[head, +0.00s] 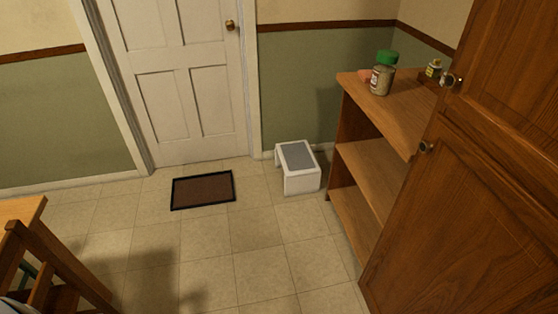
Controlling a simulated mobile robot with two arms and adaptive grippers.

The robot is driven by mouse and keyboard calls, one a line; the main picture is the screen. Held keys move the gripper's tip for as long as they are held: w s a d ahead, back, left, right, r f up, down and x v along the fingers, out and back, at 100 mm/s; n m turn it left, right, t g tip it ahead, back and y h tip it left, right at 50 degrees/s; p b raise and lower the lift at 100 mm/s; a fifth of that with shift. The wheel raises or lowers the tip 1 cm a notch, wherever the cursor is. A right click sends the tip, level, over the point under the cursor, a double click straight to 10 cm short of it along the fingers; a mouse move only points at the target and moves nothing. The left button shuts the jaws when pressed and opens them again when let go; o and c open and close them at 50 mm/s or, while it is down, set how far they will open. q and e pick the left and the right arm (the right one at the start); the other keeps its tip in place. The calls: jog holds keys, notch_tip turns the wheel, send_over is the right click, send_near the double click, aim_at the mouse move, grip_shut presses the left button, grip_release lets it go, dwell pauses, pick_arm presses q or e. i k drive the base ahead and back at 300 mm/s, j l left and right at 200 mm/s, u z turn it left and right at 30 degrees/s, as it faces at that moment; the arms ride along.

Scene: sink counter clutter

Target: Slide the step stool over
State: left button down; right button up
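The step stool (302,181) is white with a grey top pad. It stands upright on the tiled floor against the back wall, in the head view right of centre. It is right of the door and just left of the wooden shelf unit. Neither of my grippers shows in this view.
A white door (185,85) is shut in the back wall, with a dark-edged brown mat (203,190) before it. A wooden shelf unit (370,160) bears a green-lidded jar (382,78). A wooden cabinet (475,190) fills the right; a chair (45,265) stands front left. The middle floor is clear.

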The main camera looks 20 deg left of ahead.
aim_at(302, 170)
jog(key=u, duration=0.45)
jog(key=z, duration=0.25)
jog(key=i+j+z, duration=0.2)
jog(key=z, duration=0.15)
jog(key=i+j+z, duration=0.15)
jog(key=j+z, duration=0.2)
jog(key=i+j+z, duration=0.1)
jog(key=j+z, duration=0.2)
